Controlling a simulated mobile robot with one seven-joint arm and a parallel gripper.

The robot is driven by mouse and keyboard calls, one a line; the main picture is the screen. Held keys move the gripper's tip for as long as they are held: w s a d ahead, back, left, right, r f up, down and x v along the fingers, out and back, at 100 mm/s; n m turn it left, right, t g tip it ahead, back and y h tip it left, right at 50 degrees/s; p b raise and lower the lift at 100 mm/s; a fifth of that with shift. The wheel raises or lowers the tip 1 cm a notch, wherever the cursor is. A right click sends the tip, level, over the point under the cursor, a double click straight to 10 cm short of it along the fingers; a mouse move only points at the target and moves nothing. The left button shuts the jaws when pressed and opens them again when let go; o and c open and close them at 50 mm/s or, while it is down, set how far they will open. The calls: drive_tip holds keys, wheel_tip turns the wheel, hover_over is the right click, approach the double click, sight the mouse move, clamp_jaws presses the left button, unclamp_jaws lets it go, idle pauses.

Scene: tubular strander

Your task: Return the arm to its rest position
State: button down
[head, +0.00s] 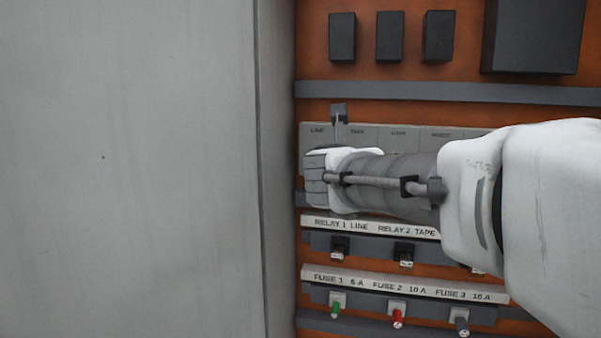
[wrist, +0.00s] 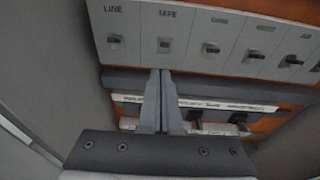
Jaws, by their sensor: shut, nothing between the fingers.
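My arm (head: 385,180) reaches in from the right across the orange panel in the head view. The fingertips are just below the switch strip (wrist: 190,62) in that picture, near the switch labelled like TAPE (wrist: 165,46). The LINE switch (wrist: 115,40) is to their left. I cannot tell whether the fingertips touch anything.
A grey cabinet wall (head: 140,170) fills the left of the head view, close to my wrist. Below my arm are the relay label strip (head: 370,228), relays, and a fuse row with green (head: 335,310), red (head: 398,318) and grey fuses. Dark boxes (head: 389,37) sit above.

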drive_tip(key=shift+s+a+r, duration=0.15)
drive_tip(key=shift+s+r, duration=0.45)
drive_tip(key=shift+s, duration=0.05)
drive_tip(key=s+a+f+n+g+y, duration=0.1)
drive_tip(key=s+a+f+n+y, duration=0.3)
drive_tip(key=n, duration=0.9)
drive_tip(key=s+a+f+n+g+y, duration=0.1)
drive_tip(key=s+a+f+n+y, duration=0.2)
drive_tip(key=s+n, duration=0.65)
drive_tip(key=s+d+f+n+g+h, duration=0.1)
drive_tip(key=s+d+f+n+g, duration=0.3)
drive_tip(key=s+f+n, duration=0.3)
drive_tip(key=s+d+f+n+g+h, duration=0.1)
drive_tip(key=s+d+f+n+g, duration=0.2)
drive_tip(key=s+f+n, duration=0.5)
drive_tip(key=shift+d+f+n+g, duration=0.4)
drive_tip(key=shift+d+n, duration=0.4)
drive_tip(key=shift+n, duration=0.15)
